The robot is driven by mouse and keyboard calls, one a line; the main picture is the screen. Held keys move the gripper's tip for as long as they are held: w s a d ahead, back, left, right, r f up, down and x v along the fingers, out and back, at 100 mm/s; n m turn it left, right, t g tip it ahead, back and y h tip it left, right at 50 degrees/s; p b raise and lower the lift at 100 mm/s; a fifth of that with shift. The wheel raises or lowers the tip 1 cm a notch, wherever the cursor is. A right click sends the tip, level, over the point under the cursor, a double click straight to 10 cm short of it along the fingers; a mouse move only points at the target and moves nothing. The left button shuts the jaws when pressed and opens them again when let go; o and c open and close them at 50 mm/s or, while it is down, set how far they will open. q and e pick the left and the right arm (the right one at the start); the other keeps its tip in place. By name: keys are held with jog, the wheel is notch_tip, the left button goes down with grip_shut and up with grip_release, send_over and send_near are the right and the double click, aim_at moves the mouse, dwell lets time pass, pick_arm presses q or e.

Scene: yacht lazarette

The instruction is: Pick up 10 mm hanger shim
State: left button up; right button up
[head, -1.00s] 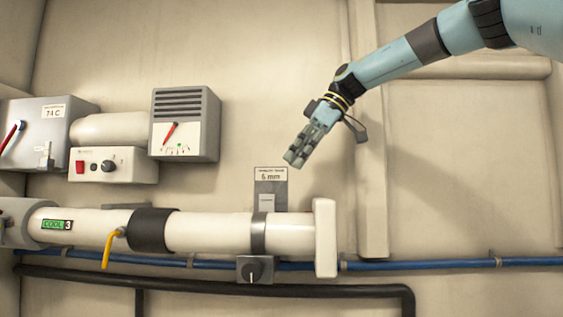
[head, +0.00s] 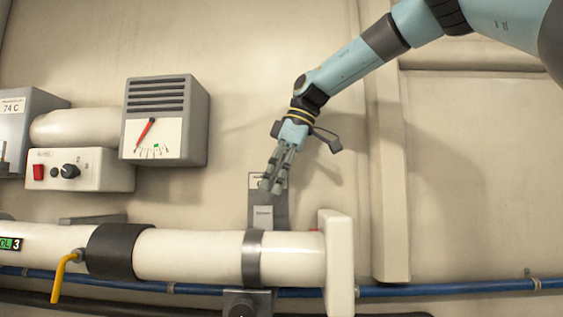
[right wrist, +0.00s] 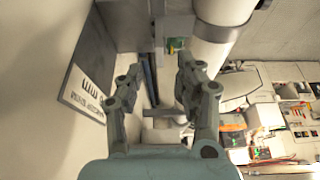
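No piece marked 10 mm can be made out. A grey hanger plate (head: 281,209) stands on the wall above the white pipe (head: 200,256), with a small light grey block (head: 263,217) on its lower part; I cannot tell whether that block is a shim. My right gripper (head: 271,184) is in front of the plate's label, hiding its number, above the block. In the right wrist view the right gripper (right wrist: 158,72) has its fingers apart with nothing between them. A label reading mm (right wrist: 85,92) is left of the fingers. My left gripper is out of view.
A dark clamp band (head: 252,258) wraps the pipe below the plate, with a black knob box (head: 248,302) under it. A gauge box (head: 165,120) and a switch box (head: 80,170) are on the wall at left. A yellow handle (head: 63,275) hangs from the pipe.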

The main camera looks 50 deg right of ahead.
aim_at(263, 208)
jog(key=p+x, duration=0.1)
jog(key=x, duration=0.4)
jog(key=shift+w+f+p, duration=0.2)
jog(key=shift+p, duration=0.1)
jog(key=shift+a+f, duration=0.15)
jog(key=shift+f, duration=0.25)
jog(key=shift+c, duration=0.3)
grip_shut()
jog(key=shift+r, duration=0.1)
jog(key=shift+r, duration=4.7)
